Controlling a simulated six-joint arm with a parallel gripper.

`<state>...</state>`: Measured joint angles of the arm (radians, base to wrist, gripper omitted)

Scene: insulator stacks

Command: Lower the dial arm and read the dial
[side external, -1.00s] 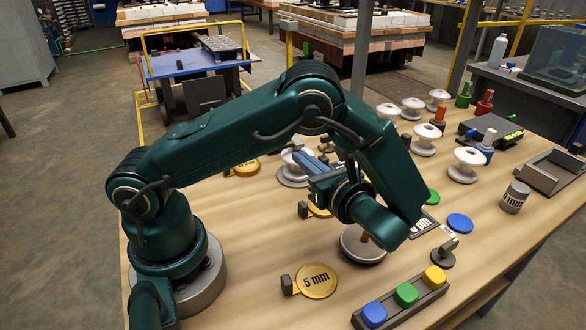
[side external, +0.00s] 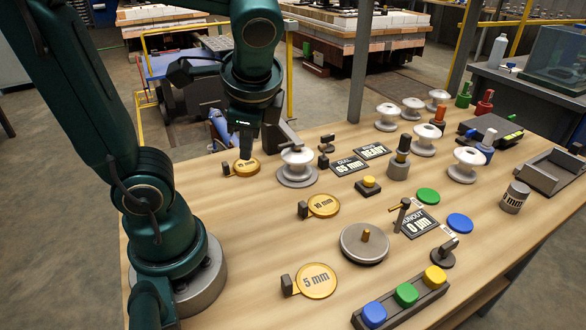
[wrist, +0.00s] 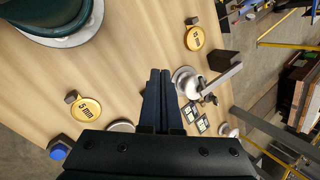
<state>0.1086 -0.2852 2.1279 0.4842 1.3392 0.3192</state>
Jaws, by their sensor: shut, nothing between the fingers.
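The dial arm, a grey bar (wrist: 223,80), runs from a dark post beside a white insulator (wrist: 187,79) on a round grey base. In the side view the dial arm (side external: 283,134) stands behind the insulator (side external: 296,157); whether it touches the insulator top cannot be told. The dark dial display (side external: 350,163) reads "DIAL" with a mm figure too small to be sure of. My gripper (side external: 245,155) points down, left of the dial arm, above a gold disc (side external: 245,167). In the wrist view its dark fingers (wrist: 160,72) are together and empty.
A "READY" display (side external: 374,151) and a yellow button (side external: 368,186) stand right of the insulator. Gold discs marked 10 mm (side external: 323,205) and 5 mm (side external: 316,280) lie nearer. A round grey turntable (side external: 364,245) stands mid-table. Several insulators stand at the back right.

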